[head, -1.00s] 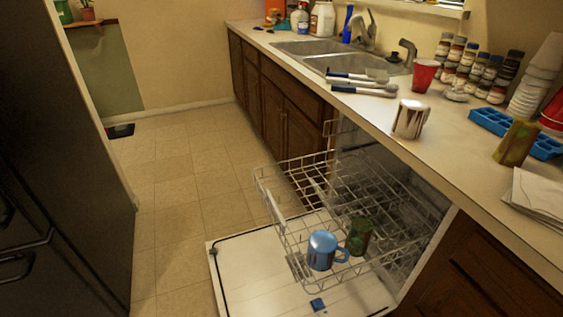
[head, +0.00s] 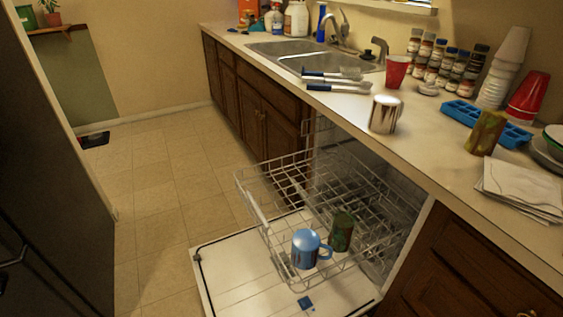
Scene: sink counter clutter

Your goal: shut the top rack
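The top rack (head: 262,209) of the dishwasher is a white wire basket. It is pulled out over the lowered dishwasher door (head: 232,284), with its back part inside the opening under the counter. A blue mug (head: 305,249) and a dark green, patterned cup (head: 342,231) are in the rack near its right side. My gripper is not in view, so its state and its distance from the rack cannot be seen.
The counter (head: 437,155) above holds a shiny metal mug (head: 384,114), a red cup (head: 397,71), brushes (head: 338,86), a blue tray (head: 470,115) and several spice jars. Open tiled floor (head: 165,185) lies left of the door. A dark appliance (head: 45,170) stands at the far left.

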